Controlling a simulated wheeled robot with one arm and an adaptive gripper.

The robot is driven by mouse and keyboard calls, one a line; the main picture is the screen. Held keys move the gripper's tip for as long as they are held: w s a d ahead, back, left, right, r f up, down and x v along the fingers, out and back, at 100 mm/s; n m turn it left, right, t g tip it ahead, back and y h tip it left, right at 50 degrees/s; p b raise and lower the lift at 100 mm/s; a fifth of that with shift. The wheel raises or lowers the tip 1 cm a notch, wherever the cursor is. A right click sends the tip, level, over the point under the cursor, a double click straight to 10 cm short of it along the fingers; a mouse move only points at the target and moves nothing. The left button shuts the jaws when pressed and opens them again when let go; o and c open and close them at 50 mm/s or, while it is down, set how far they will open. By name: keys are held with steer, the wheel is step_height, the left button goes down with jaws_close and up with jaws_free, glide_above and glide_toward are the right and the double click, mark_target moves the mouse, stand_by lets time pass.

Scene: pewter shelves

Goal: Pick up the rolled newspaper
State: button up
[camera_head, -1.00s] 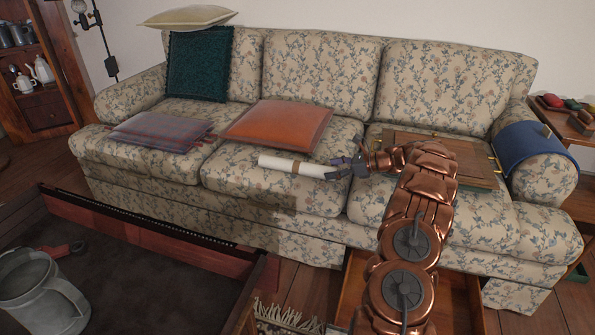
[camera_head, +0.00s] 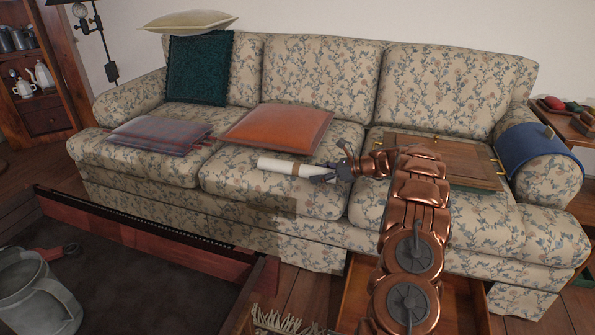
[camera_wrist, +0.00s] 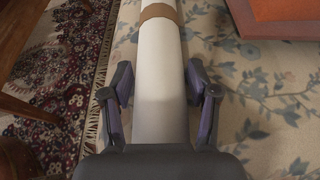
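The rolled newspaper (camera_head: 283,166) is a white roll with a brown band, lying on the front of the sofa's middle seat. In the wrist view the newspaper (camera_wrist: 160,70) runs lengthwise up the picture, its near end between my fingers. My gripper (camera_head: 330,171) is at the roll's right end. In the wrist view my gripper (camera_wrist: 159,95) is open, one finger on each side of the roll. A narrow gap shows on both sides, so the fingers seem not to press on it.
A dark low table (camera_head: 130,270) stands in front. A patterned rug (camera_wrist: 62,75) lies below the seat edge.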

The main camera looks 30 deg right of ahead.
steer(key=c, duration=1)
steer(key=shift+o, duration=0.2)
steer(key=shift+r, duration=0.1)
